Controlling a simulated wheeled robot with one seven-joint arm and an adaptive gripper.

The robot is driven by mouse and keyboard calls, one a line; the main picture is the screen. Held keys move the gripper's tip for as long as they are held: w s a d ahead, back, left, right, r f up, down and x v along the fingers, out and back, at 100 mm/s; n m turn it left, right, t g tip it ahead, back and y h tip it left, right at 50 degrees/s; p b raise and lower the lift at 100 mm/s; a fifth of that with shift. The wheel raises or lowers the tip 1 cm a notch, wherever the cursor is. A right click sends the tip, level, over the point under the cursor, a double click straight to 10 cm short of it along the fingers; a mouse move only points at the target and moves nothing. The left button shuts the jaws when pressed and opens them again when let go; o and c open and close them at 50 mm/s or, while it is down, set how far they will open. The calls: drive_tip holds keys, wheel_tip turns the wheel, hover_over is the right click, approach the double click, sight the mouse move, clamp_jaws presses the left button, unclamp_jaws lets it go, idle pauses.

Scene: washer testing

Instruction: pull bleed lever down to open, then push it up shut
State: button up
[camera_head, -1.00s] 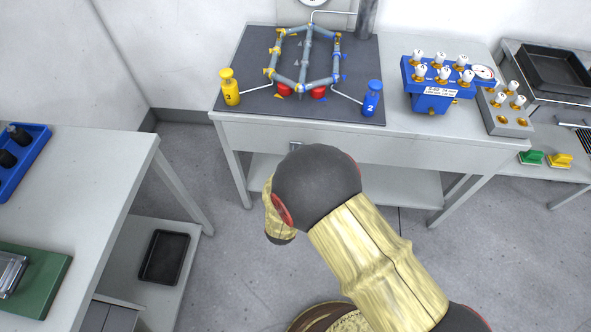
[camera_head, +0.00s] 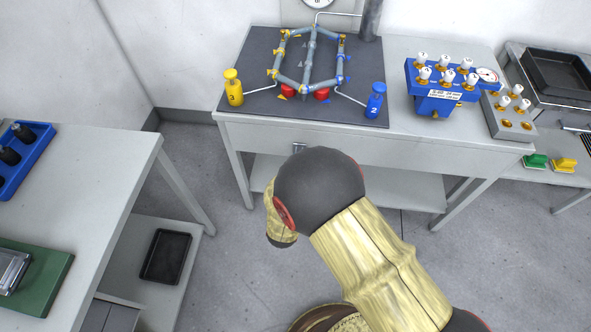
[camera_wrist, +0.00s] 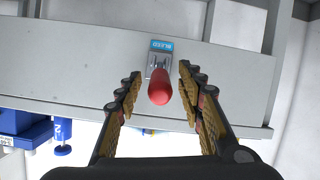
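The bleed lever (camera_wrist: 159,88) has a red rounded handle on a small grey bracket, below a blue label plate (camera_wrist: 161,45) in the wrist view. The bracket is fixed to the light grey front of the bench (camera_wrist: 90,60). My gripper (camera_wrist: 160,74) is open, with one finger on each side of the lever. The handle points toward the wrist camera, and gaps show between it and both fingers. In the head view, a small part of the lever mount (camera_head: 299,147) shows at the bench front, just above my dark arm joint. My fingers are hidden there.
On the bench stand a pipe loop on a dark mat (camera_head: 255,55), a yellow bottle (camera_head: 233,88), a blue bottle (camera_head: 375,101) and a blue valve block (camera_head: 434,104). Another table (camera_head: 100,170) stands at left. Floor between the tables is clear.

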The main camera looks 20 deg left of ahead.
drive_tip(key=v, duration=1.1)
drive_tip(key=shift+s+r, duration=0.15)
drive_tip(key=shift+r, duration=0.05)
idle(0.9)
